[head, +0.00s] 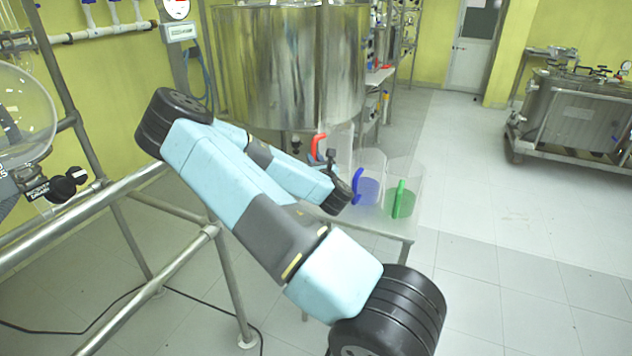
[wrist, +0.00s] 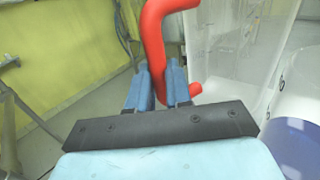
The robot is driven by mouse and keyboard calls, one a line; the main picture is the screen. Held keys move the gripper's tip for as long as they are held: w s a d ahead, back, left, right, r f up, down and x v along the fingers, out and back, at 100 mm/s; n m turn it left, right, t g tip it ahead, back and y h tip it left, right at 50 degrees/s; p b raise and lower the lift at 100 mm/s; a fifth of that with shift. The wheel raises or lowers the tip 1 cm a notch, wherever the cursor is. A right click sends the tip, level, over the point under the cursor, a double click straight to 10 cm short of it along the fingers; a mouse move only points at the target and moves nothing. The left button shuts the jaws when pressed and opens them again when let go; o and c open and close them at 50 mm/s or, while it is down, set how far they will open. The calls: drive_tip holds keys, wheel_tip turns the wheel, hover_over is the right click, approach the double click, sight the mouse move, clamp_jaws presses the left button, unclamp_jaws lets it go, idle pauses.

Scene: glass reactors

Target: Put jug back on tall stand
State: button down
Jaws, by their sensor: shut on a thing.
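A clear jug (head: 344,140) with a red handle (head: 318,147) is at the left end of a row of jugs, behind my forearm. My gripper (wrist: 158,85) is shut on the red handle, which passes by the blue fingers in the wrist view (wrist: 158,30). The jug's clear wall (wrist: 225,45) shows to the right of the handle, close to upright. Its base is hidden in the head view, so I cannot tell whether it touches the stand. The tall stand (head: 385,229) has a light flat top and metal legs.
A blue-handled jug (head: 368,187) with blue liquid and a green-handled jug (head: 404,190) with green liquid stand on the stand. A large steel tank (head: 290,70) is behind. A metal rail frame (head: 130,190) is at left.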

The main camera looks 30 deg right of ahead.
wheel_tip(320, 180, down, 8)
drive_tip(key=shift+f, duration=0.2)
drive_tip(key=c, duration=1)
unclamp_jaws()
drive_tip(key=shift+c, duration=0.2)
